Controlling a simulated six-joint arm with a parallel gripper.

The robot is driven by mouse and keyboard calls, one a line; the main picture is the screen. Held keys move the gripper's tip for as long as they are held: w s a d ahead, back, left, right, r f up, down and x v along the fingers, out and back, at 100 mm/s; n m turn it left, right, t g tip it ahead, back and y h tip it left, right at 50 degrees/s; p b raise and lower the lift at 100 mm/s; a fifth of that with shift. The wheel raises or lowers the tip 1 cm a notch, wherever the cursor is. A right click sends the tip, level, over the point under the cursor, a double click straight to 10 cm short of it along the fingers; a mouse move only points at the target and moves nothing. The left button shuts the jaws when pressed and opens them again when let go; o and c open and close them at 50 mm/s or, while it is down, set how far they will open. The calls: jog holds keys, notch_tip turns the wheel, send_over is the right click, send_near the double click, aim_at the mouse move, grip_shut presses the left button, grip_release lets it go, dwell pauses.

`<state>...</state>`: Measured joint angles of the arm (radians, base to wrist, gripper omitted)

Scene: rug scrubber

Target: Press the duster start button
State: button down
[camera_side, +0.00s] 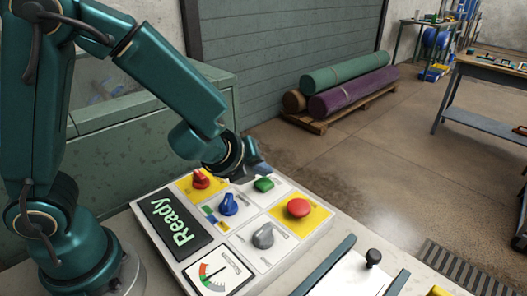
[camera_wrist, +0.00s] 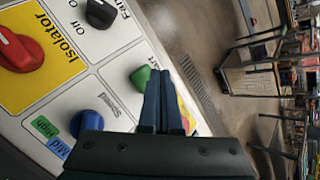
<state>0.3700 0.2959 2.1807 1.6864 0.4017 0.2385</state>
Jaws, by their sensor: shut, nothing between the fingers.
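The green button (camera_side: 264,184) sits on a white panel square. In the wrist view the green button (camera_wrist: 140,78) shows beside the fingertips, with a partly hidden label ending in "art". My gripper (camera_side: 262,168) is just above and behind the green button in the side view. In the wrist view my gripper (camera_wrist: 158,75) has its two fingers together with nothing between them, partly covering the button's label. I cannot tell from these views whether the fingertips touch the button. The display (camera_side: 176,224) reads "Ready".
The control panel (camera_side: 155,251) also carries a red Isolator knob (camera_side: 201,179), blue Speed knob (camera_side: 229,205), red mushroom button (camera_side: 298,208), grey knob (camera_side: 263,236) and gauge (camera_side: 217,272). A black Fan knob (camera_wrist: 101,14) is near. Rolled rugs (camera_side: 350,90) lie behind.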

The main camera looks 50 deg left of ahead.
aim_at(262, 186)
jog(key=shift+f, duration=0.1)
jog(key=shift+f, duration=0.35)
jog(key=shift+f, duration=0.55)
dwell(0.6)
jog(key=shift+r, duration=1)
jog(key=shift+r, duration=0.1)
jog(key=shift+r, duration=2.4)
